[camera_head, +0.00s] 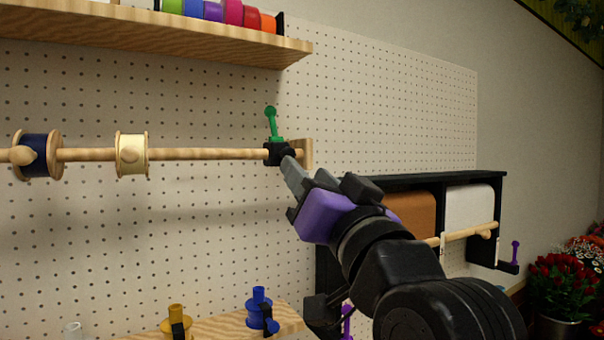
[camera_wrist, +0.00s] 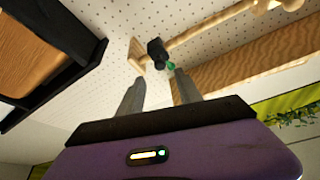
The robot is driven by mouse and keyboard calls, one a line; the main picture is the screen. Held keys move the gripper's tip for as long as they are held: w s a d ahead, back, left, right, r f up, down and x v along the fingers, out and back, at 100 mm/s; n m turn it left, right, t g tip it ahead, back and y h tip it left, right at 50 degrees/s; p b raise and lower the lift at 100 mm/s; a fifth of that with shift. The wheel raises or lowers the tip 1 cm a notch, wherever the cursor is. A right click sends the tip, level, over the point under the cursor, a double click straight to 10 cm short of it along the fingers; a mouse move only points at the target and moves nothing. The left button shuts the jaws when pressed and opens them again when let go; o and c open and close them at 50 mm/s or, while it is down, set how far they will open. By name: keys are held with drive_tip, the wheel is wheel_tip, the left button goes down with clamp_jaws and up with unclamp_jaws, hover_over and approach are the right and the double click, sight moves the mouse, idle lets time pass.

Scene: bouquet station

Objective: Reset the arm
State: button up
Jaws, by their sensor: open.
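My gripper (camera_head: 292,172) reaches up toward the pegboard, its grey fingers pointing at the right end of a wooden rod (camera_head: 205,154). In the wrist view the two fingers (camera_wrist: 158,84) stand apart with nothing between them. A black clamp (camera_head: 278,153) with a green handle (camera_head: 271,122) sits on the rod end, just beyond the fingertips in the picture. The clamp (camera_wrist: 157,51) and green handle (camera_wrist: 171,66) also show past the fingertips in the wrist view. Whether a finger touches the clamp cannot be told.
A navy spool (camera_head: 40,155) and a cream spool (camera_head: 131,154) hang on the rod. A wooden shelf (camera_head: 150,36) with colourful rolls is above. A black rack (camera_head: 420,181) with brown and white rolls stands right, behind my arm. Blue (camera_head: 258,311) and yellow (camera_head: 177,322) pieces are below.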

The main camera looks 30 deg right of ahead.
drive_tip(key=shift+s, duration=0.2)
idle(0.4)
wheel_tip(320, 180, up, 4)
drive_tip(key=s+t+h, duration=0.1)
drive_tip(key=s+t, duration=0.1)
drive_tip(key=s+a+f+n+y, duration=0.1)
drive_tip(key=s+f+n+y, duration=0.15)
drive_tip(key=f, duration=0.75)
drive_tip(key=s+a+f+n+g+y, duration=0.1)
drive_tip(key=s+a+f+n, duration=0.15)
drive_tip(key=f, duration=0.85)
drive_tip(key=s+f+n+y, duration=0.1)
drive_tip(key=s+f, duration=0.2)
drive_tip(key=f, duration=0.7)
drive_tip(key=s+f+g, duration=0.8)
drive_tip(key=s+f, duration=1.5)
drive_tip(key=s, duration=0.2)
drive_tip(key=shift+s+m+h, duration=0.3)
drive_tip(key=shift+s+h, duration=0.05)
drive_tip(key=shift+r, duration=0.1)
